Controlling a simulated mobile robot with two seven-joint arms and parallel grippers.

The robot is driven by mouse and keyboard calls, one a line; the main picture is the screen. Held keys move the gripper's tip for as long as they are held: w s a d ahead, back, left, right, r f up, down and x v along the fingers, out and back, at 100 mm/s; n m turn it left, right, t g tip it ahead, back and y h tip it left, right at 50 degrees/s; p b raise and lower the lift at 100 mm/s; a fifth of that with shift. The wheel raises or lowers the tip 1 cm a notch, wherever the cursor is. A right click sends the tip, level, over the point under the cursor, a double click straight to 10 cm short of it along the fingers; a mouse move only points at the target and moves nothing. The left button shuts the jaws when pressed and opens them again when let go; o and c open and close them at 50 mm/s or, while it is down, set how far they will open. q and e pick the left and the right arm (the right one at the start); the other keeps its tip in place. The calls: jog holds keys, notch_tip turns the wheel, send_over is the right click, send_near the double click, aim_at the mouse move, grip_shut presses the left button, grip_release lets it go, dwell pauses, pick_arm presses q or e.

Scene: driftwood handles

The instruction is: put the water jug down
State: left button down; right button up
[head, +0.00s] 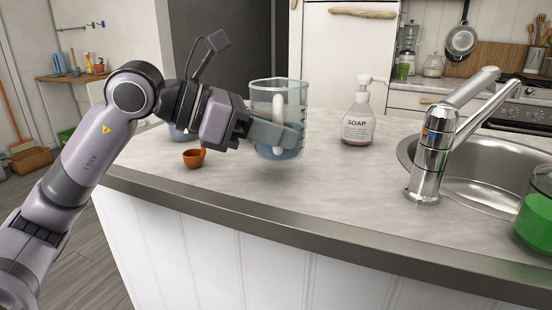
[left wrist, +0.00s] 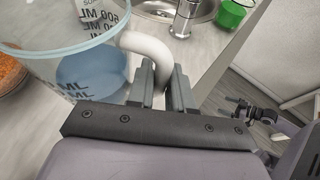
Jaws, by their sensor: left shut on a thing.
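The water jug (head: 279,95) is a clear measuring jug with blue water low in it and a pale handle. My left gripper (head: 290,135) is shut on the jug's handle. In the left wrist view the jug (left wrist: 75,65) is at the upper left, and its white handle (left wrist: 148,46) runs to between the fingers (left wrist: 162,85). A soft shadow lies under the jug; I cannot tell whether its base touches the counter. My right gripper is out of view.
A soap bottle (head: 358,125) stands to the right. The tap (head: 430,160), sink (head: 490,190) and green container (head: 535,222) are farther right. The counter front is clear.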

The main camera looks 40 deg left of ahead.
aim_at(276, 155)
pick_arm(q)
jog(key=shift+f+b, duration=0.55)
jog(key=shift+f, duration=1.15)
jog(key=c, duration=1)
grip_release()
jog(key=shift+f, duration=0.1)
